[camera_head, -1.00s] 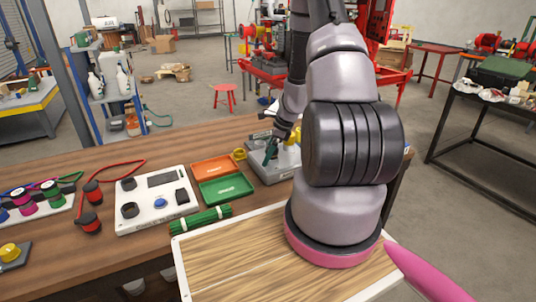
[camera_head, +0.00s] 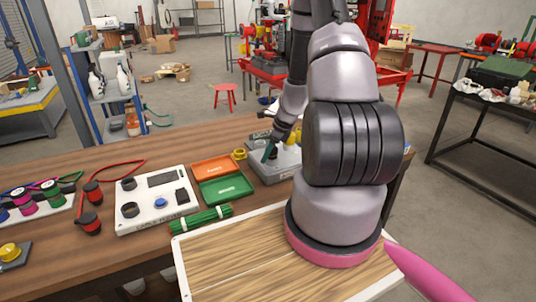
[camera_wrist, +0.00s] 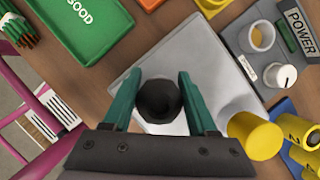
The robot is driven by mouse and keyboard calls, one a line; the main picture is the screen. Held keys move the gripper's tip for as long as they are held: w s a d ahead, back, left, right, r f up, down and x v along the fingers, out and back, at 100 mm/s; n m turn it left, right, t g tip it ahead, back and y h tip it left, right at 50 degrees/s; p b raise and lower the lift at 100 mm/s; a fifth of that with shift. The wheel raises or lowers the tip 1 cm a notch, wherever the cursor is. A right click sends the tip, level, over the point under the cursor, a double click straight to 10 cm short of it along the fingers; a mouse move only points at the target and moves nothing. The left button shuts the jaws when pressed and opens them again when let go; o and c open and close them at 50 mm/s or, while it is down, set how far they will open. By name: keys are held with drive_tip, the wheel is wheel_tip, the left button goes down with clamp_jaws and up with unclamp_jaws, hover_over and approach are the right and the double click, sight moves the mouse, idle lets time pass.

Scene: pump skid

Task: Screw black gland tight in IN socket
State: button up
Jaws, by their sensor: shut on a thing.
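The black gland (camera_wrist: 159,101) is a round dark piece between the two green fingers of my gripper (camera_wrist: 158,92) in the wrist view. The fingers are shut on its sides. It sits over the pale top of the grey box (camera_wrist: 218,62). The gland hides what is under it, so I cannot see the IN socket or how deep the gland sits. In the head view, my gripper (camera_head: 269,153) points down at the grey box (camera_head: 265,173) on the bench, and the gland is too small to make out clearly.
A yellow cylinder (camera_wrist: 254,135) stands close to the right finger. A POWER panel with a white knob (camera_wrist: 280,77) is at upper right. The green GOOD tray (camera_head: 222,190) and orange tray (camera_head: 213,168) lie left of the box. A green bundle (camera_head: 202,218) lies in front.

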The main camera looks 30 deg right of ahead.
drive_tip(key=m, duration=0.1)
drive_tip(key=m+h, duration=0.1)
drive_tip(key=m, duration=0.2)
drive_tip(key=shift+s+f+m+t+h, duration=0.25)
drive_tip(key=shift+s+m+t+h, duration=0.05)
drive_tip(key=shift+s+t, duration=0.1)
drive_tip(key=shift+d+m+h, duration=0.1)
drive_tip(key=shift+m+h, duration=0.3)
drive_tip(key=shift+m, duration=0.8)
drive_tip(key=o, duration=1.4)
drive_tip(key=shift+w+r, duration=0.2)
drive_tip(key=shift+n+y, duration=0.3)
drive_tip(key=shift+n, duration=0.6)
drive_tip(key=n+y, duration=0.1)
drive_tip(key=n, duration=0.2)
drive_tip(key=n, duration=0.2)
drive_tip(key=n+g+y, duration=0.1)
drive_tip(key=n, duration=0.1)
drive_tip(key=shift+g, duration=0.3)
